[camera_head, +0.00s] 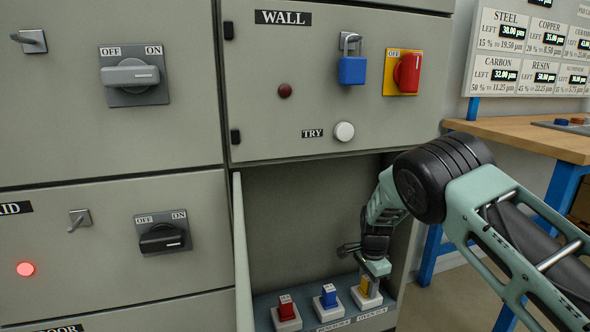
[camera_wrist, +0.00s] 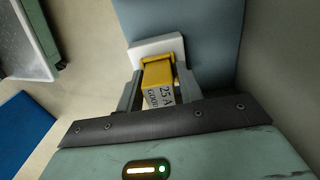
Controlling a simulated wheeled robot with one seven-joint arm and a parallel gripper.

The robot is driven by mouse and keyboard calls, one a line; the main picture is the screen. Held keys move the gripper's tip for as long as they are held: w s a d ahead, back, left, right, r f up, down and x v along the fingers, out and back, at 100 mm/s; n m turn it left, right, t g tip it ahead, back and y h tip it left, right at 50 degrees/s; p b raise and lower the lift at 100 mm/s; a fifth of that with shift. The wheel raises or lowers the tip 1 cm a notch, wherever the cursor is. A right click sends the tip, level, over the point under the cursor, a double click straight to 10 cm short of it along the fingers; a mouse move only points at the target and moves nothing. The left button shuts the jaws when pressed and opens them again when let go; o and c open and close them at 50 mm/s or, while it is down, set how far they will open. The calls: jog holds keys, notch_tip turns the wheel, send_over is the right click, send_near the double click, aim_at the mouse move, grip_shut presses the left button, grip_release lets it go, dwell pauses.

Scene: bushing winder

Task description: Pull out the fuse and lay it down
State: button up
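A yellow fuse (camera_head: 366,287) sits upright in a pale base at the right end of a row on the floor of the open compartment. In the wrist view the yellow fuse (camera_wrist: 158,80) carries a "25 A" label and stands in its white base (camera_wrist: 148,47). My gripper (camera_head: 371,275) is over it from above, and in the wrist view my gripper's fingers (camera_wrist: 158,90) lie along both sides of it. Whether they press on it is not clear. A red fuse (camera_head: 286,307) and a blue fuse (camera_head: 328,296) stand in their own bases to the left.
The compartment's side walls are close around my gripper, with an open door (camera_head: 242,255) edge at the left. Above is the WALL panel with a blue padlock (camera_head: 352,70) and a red switch (camera_head: 407,73). A wooden bench (camera_head: 540,134) with blue legs stands at the right.

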jog(key=c, duration=0.5)
jog(key=o, duration=1.6)
notch_tip(320, 180, up, 8)
jog(key=shift+f+p, duration=0.25)
jog(key=shift+p, duration=0.75)
